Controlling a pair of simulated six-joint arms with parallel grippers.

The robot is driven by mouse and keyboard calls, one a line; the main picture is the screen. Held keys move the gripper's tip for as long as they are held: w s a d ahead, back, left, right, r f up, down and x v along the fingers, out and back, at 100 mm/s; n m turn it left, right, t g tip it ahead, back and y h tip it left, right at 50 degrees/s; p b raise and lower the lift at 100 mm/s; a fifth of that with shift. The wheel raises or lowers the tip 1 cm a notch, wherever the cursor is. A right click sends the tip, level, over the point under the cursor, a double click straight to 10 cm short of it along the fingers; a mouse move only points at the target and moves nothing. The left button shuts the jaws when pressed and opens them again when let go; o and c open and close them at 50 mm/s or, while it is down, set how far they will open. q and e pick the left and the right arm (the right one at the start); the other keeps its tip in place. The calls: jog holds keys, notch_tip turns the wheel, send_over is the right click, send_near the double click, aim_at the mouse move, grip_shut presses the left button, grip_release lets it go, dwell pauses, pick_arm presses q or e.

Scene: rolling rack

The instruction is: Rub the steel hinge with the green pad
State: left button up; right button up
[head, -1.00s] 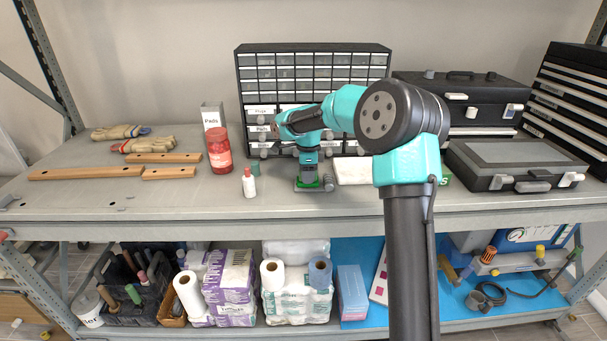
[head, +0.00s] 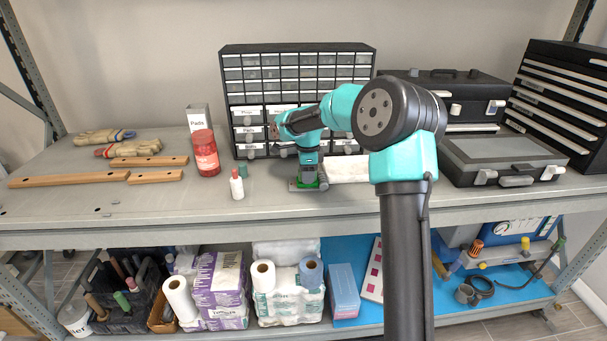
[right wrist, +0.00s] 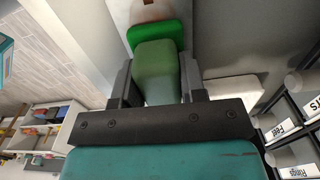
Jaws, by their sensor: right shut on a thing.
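My right gripper (head: 308,178) is shut on the green pad (head: 311,186), low over the middle of the upper shelf. In the right wrist view the pad (right wrist: 154,70) is a dull green block with a brighter green face, held between the two dark fingers. A small grey metal piece, which looks like the steel hinge (head: 293,186), shows beside the pad at shelf level. The pad and gripper hide most of it. The pad appears to be on it, but I cannot tell firm contact. My left gripper is not in view.
A drawer cabinet (head: 240,90) stands behind, with a white cloth-like item (head: 347,169) nearby. A black case (head: 500,160) sits at right. The front shelf strip is clear.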

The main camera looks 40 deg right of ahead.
aim_at(293, 185)
dwell(0.6)
jog(key=shift+w+a+f, duration=0.1)
jog(key=shift+w+a, duration=0.4)
jog(key=shift+a, duration=0.3)
jog(key=shift+w+a, duration=0.5)
jog(key=shift+a, duration=0.3)
jog(key=shift+a, duration=0.15)
jog(key=shift+w+a, duration=0.15)
jog(key=shift+a, duration=0.05)
jog(key=shift+w+a, duration=0.45)
jog(key=shift+a, duration=0.2)
jog(key=shift+w+a, duration=0.4)
jog(key=shift+a, duration=0.25)
notch_tip(293, 185, up, 6)
jog(key=shift+r, duration=0.25)
